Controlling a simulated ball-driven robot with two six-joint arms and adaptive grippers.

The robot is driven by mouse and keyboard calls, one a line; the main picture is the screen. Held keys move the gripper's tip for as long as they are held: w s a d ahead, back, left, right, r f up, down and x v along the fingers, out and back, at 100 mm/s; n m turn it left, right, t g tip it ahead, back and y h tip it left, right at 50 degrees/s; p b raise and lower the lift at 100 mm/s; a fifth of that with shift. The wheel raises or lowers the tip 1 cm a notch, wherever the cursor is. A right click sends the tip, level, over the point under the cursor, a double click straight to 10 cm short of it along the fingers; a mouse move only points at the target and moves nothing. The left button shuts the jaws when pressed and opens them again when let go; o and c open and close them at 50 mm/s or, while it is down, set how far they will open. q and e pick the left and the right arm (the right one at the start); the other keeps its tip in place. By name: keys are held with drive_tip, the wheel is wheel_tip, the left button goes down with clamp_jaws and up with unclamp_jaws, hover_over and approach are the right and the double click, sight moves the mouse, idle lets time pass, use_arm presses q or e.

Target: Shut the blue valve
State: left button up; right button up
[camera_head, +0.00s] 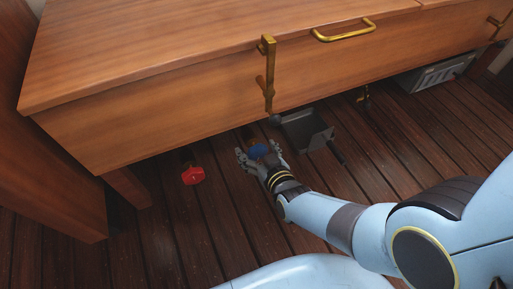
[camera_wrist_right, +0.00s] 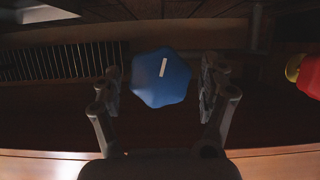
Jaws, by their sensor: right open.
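The blue valve (camera_head: 258,150) is a lobed knob low under the front of the wooden cabinet. In the right wrist view its blue face (camera_wrist_right: 160,78) shows a white line tilted slightly from upright. My right gripper (camera_head: 261,153) is open, with one finger on each side of the blue valve. In the right wrist view dark gaps show between the knob and both fingers (camera_wrist_right: 163,88), the left one narrower. Whether either finger touches it I cannot tell. My left gripper is not in view.
A red valve (camera_head: 193,175) is left of the blue one and shows at the right edge of the wrist view (camera_wrist_right: 309,73). A dark tray-like object (camera_head: 305,132) is close on the right. The wooden cabinet (camera_head: 160,105) overhangs. The plank floor in front is clear.

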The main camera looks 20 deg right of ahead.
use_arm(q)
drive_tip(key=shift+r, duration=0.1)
use_arm(e)
drive_tip(key=c, duration=1.1)
drive_tip(key=shift+c, duration=0.2)
drive_tip(key=shift+d+m+y, duration=0.1)
drive_tip(key=shift+m+y, duration=0.5)
drive_tip(key=shift+m, duration=0.1)
drive_tip(key=shift+m+y, duration=0.7)
drive_tip(key=shift+m, duration=0.7)
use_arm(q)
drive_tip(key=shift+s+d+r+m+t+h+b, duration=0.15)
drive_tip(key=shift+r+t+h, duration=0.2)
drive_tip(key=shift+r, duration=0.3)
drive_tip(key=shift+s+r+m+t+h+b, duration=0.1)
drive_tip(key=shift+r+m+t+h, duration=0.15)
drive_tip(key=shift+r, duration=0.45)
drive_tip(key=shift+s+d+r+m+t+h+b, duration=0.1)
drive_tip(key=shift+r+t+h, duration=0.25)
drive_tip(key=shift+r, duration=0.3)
use_arm(e)
drive_tip(key=shift+d+m+y, duration=0.1)
drive_tip(key=shift+m+y, duration=0.2)
drive_tip(key=shift+y, duration=0.1)
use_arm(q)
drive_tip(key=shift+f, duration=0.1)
